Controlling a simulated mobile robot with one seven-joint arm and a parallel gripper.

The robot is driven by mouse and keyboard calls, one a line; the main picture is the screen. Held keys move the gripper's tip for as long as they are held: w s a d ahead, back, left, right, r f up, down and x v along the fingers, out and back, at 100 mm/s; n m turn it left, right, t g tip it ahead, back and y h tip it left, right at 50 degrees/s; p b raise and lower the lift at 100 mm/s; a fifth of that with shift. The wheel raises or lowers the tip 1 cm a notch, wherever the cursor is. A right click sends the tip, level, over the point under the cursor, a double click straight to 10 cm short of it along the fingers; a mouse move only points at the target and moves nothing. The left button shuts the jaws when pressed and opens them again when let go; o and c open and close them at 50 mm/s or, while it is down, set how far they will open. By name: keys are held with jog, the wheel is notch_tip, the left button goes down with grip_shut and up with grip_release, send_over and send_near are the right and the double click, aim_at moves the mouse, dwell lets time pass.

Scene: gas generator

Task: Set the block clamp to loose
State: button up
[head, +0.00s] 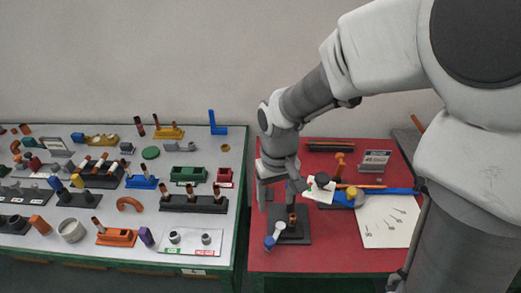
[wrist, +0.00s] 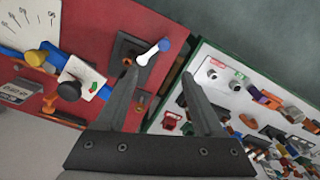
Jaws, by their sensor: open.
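A dark square base (head: 292,238) stands at the front left of the red table. It carries a brown-orange upright piece and a white lever with a blue end (head: 270,242); I take this to be the block clamp. In the wrist view the lever (wrist: 152,53) slants from the upright piece, its blue end toward the green table edge. No loose or tight marking is readable. My gripper (wrist: 158,74) is open and empty, its fingertips appearing just below the lever in the wrist view. In the head view my wrist (head: 280,165) is above and behind the base.
A white dial card (wrist: 86,78) with a black knob and coloured marks lies beside the base. A yellow knob (head: 351,192), blue bar (head: 385,197) and white sheet (head: 392,222) are to the right. A crowded grey table (head: 130,205) stands left, across a narrow gap.

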jog(key=a, duration=0.1)
jog(key=b, duration=0.2)
send_near(270, 241)
notch_tip(270, 241, down, 9)
jog(key=shift+w, duration=0.15)
dwell(0.3)
grip_shut()
dwell(1.3)
